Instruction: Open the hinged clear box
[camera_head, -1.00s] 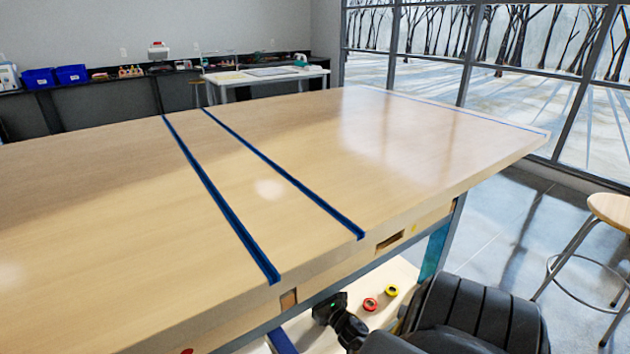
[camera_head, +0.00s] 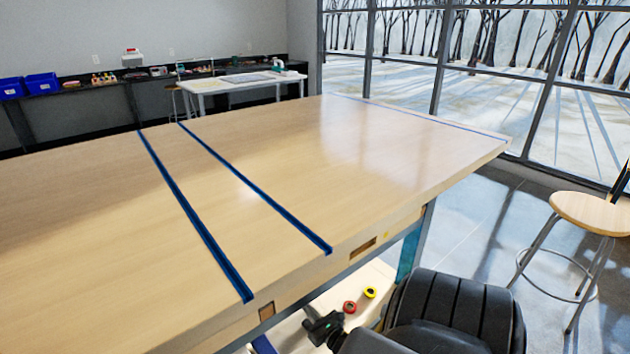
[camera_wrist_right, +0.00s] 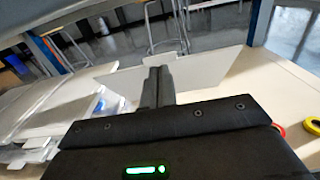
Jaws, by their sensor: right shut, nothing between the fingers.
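No hinged clear box can be made out for certain. In the right wrist view, clear and pale box-like items (camera_wrist_right: 105,103) lie at the left, and I cannot tell whether one is the hinged box. My right gripper (camera_wrist_right: 157,72) is shut and empty, its fingers pointing forward in front of a thin pale grey panel (camera_wrist_right: 205,70); I cannot tell if they touch. In the head view the right wrist with a green light (camera_head: 322,326) is low beside the table's front edge, over a pale lower shelf; its fingertips are hidden. My left gripper is not in view.
A red roll (camera_head: 349,307) and a yellow roll (camera_head: 370,292) lie on the lower shelf near my right wrist. A stool (camera_head: 590,212) stands at the right. Table legs flank the shelf.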

